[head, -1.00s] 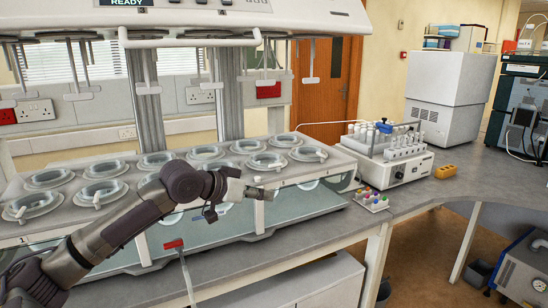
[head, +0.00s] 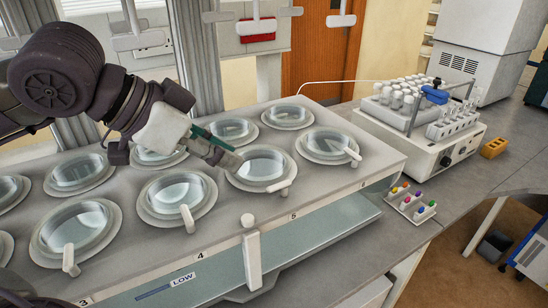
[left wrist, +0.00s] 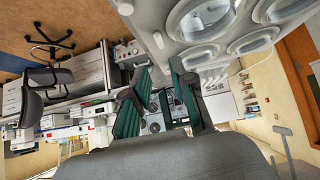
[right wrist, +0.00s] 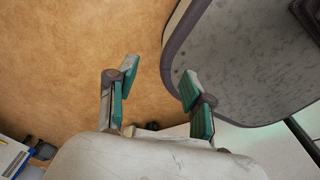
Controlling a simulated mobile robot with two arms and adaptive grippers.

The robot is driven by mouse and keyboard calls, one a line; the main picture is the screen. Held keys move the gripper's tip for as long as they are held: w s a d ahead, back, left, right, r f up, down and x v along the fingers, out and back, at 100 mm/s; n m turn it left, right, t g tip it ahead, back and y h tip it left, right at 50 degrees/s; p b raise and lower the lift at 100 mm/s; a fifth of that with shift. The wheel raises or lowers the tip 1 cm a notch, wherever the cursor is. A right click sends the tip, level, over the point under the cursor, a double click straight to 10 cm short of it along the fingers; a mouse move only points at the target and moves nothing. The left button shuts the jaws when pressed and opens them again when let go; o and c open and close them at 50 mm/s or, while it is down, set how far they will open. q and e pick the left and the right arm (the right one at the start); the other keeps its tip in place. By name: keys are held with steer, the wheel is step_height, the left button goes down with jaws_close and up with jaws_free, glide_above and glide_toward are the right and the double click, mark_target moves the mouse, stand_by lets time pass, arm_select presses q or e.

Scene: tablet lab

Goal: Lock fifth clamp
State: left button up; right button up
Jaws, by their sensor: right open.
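The fifth clamp is a round glass-lidded fixture (head: 262,165) above the label 5, in the front row of the grey bath top. Its short pale lever (head: 280,187) sits at the front right of the ring. My left gripper (head: 222,150) reaches in from the left, with its fingertips by the ring's far left edge in the picture; I cannot tell whether they touch. Its fingers are apart and empty in the left wrist view (left wrist: 160,88). My right gripper (right wrist: 160,77) is open and empty over the floor beside a worktop edge.
The fourth clamp (head: 147,204) and sixth clamp (head: 304,146) flank the fifth. Hanging stirrer paddles (head: 257,27) are above the bath. A sampler with vials (head: 415,105) and a tray of coloured caps (head: 410,203) stand right. A white post (head: 252,260) rises in front.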

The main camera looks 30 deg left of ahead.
mark_target(278, 184)
arm_select(q)
steer(key=p+x, duration=0.2)
steer(key=x, duration=0.2)
steer(key=shift+s+d, duration=0.1)
steer(key=shift+d, duration=0.05)
steer(key=p+x, duration=0.1)
steer(key=x, duration=0.3)
steer(key=p+x, duration=0.1)
steer(key=x, duration=0.3)
steer(key=shift+f, duration=0.25)
steer(key=shift+w+f, duration=0.25)
steer(key=shift+w, duration=0.15)
steer(key=shift+w+f, duration=0.25)
steer(key=shift+s, duration=0.1)
jaws_close()
arm_select(e)
steer(key=r, duration=0.4)
steer(key=shift+s+a+r, duration=0.25)
steer(key=shift+s+a, duration=0.05)
